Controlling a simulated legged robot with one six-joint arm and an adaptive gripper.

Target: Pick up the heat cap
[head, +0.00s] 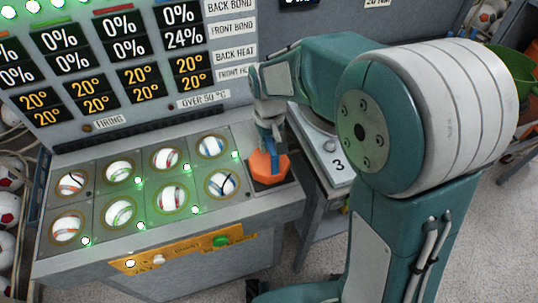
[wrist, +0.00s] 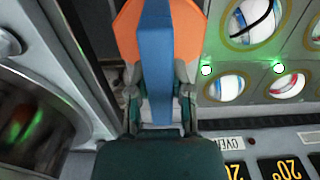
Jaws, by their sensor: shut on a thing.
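The heat cap (head: 270,166) is an orange many-sided plate with a blue upright handle. In the head view it is at the right end of the press top, over a dark square recess. I cannot tell whether it touches the surface or hangs just above it. My gripper (head: 268,128) is above it, shut on the blue handle. In the wrist view the heat cap (wrist: 190,30) is at the top, and the fingers of my gripper (wrist: 158,78) stand on either side of its handle. The handle hides the middle of the plate.
The press (head: 150,262) holds several balls in round seats left of the cap, with green lights lit. A display panel (head: 110,60) rises behind. A stand marked 3 (head: 335,170) is to the right. Footballs (head: 8,210) sit at the far left.

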